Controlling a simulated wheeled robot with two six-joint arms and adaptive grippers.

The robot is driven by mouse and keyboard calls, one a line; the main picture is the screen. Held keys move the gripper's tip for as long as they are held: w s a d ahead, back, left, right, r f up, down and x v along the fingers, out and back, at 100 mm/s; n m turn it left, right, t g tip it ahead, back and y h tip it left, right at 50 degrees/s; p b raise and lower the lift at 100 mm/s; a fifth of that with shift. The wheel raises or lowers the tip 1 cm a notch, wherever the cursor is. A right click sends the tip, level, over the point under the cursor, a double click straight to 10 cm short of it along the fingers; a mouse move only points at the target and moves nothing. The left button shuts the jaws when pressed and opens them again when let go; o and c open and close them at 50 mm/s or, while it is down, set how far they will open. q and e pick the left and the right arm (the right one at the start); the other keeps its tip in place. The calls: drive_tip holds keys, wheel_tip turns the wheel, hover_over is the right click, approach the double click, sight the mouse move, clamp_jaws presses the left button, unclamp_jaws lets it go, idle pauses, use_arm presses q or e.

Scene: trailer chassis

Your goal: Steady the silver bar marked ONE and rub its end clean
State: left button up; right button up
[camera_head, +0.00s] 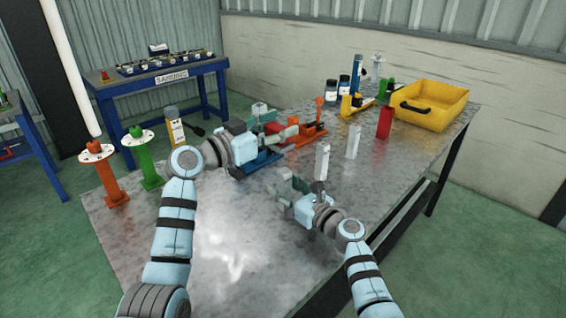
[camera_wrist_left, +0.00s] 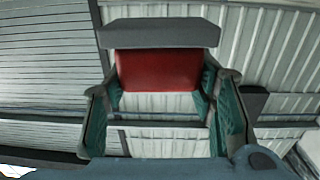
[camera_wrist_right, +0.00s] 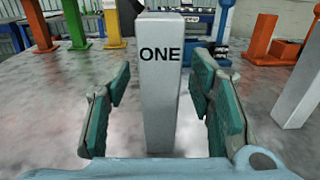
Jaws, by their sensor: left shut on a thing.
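The silver bar marked ONE (camera_wrist_right: 160,90) stands upright in the right wrist view with its label facing the camera. My left gripper (camera_head: 277,123) is raised above the table, left of and behind the bar. It is shut on a red block (camera_wrist_left: 158,71) with a grey pad (camera_wrist_left: 160,33), apart from the bar.
A second silver bar (camera_head: 353,141) and a red block-like post (camera_head: 385,122) stand to the right. A yellow bin (camera_head: 432,106) is at the back right. Orange (camera_head: 104,178) and green (camera_head: 145,160) posts stand left. The table's front middle is bare.

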use_arm(q)
drive_tip(key=shift+r, duration=0.1)
use_arm(e)
drive_tip(key=shift+o, duration=0.4)
use_arm(q)
wheel_tip(320, 180, up, 6)
drive_tip(key=p, duration=0.6)
use_arm(e)
drive_tip(key=v, duration=0.7)
drive_tip(key=shift+r, duration=0.25)
use_arm(q)
drive_tip(key=shift+r, duration=0.15)
use_arm(e)
drive_tip(key=shift+s+d, duration=0.25)
drive_tip(key=shift+s, duration=0.05)
drive_tip(key=shift+s+d+f, duration=0.1)
drive_tip(key=shift+f, duration=0.1)
drive_tip(key=o, duration=0.6)
drive_tip(key=shift+c, duration=0.2)
